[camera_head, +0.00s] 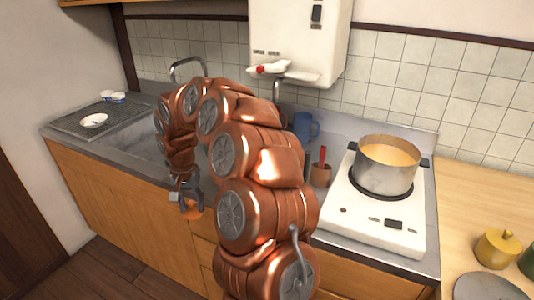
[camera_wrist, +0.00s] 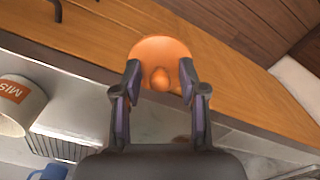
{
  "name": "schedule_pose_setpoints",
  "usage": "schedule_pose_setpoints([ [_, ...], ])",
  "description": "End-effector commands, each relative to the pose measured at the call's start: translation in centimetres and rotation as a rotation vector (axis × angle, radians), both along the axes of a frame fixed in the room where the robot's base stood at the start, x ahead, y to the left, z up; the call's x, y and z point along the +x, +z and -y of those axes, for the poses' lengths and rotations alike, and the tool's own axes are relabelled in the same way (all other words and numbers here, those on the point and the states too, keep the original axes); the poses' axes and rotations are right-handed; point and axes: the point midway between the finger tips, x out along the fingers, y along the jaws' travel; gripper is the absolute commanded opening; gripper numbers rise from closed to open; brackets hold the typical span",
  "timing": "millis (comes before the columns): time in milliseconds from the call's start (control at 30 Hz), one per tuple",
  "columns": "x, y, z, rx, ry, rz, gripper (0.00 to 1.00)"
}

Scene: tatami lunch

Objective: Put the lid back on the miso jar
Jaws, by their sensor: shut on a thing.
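The orange lid (camera_wrist: 158,50), round with a small knob, is between the fingertips of my gripper (camera_wrist: 159,78) in the wrist view. My gripper is shut on it. In the head view, my gripper (camera_head: 187,200) hangs by the counter's front edge, with the orange lid (camera_head: 194,212) below it against the wooden cabinet front. The miso jar (camera_wrist: 32,112), white with an orange label reading "MIS", is at the left edge of the wrist view, partly cut off and apart from the lid. I cannot make out the jar in the head view; my arm covers part of the counter.
A stove (camera_head: 372,222) bears a large pot (camera_head: 384,178). A blue mug (camera_head: 304,127) and a brown holder (camera_head: 320,175) with a red-handled utensil stand left of it. A yellow lidded pot (camera_head: 494,250) is at right. The sink (camera_head: 140,143) lies left.

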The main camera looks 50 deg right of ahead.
Motion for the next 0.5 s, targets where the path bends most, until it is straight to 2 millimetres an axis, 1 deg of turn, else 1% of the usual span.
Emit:
schedule_pose_setpoints([
  [33, -0.6, 1.7, 2.5, -0.002, -0.119, 0.008, 0.12],
  [200, -3.8, 5.5, 8.9, -0.003, -0.516, 0.007, 0.12],
  [300, -5.9, 7.7, 12.3, -0.001, -0.739, 0.01, 0.12],
  [400, -8.0, 9.6, 14.9, 0.003, -0.934, 0.012, 0.12],
  [500, -9.7, 11.0, 16.8, 0.004, -1.083, 0.013, 0.12],
])
